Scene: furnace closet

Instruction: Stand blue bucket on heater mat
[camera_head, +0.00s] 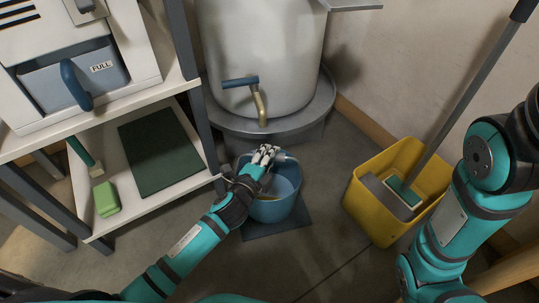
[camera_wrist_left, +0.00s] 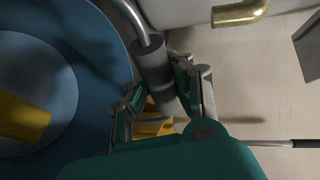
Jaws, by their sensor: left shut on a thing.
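The blue bucket (camera_head: 284,200) is below the heater's brass tap, over a dark blue-grey mat (camera_head: 291,224) on the floor. I cannot tell whether its base touches the mat. My left gripper (camera_head: 265,153) is at the bucket's rim, shut on its handle. In the left wrist view, my left gripper (camera_wrist_left: 168,88) closes around the handle's grey grip (camera_wrist_left: 150,62), beside the open blue bucket (camera_wrist_left: 88,60). Something yellow shows inside the bucket. My right arm shows at the right, but its gripper is out of view.
The water heater (camera_head: 260,55) stands on a round grey base (camera_head: 315,110) behind the bucket. A yellow mop bucket (camera_head: 372,212) stands to the right. A shelf unit at the left holds a dark green mat (camera_head: 160,155) and a green sponge (camera_head: 106,199). Floor between is clear.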

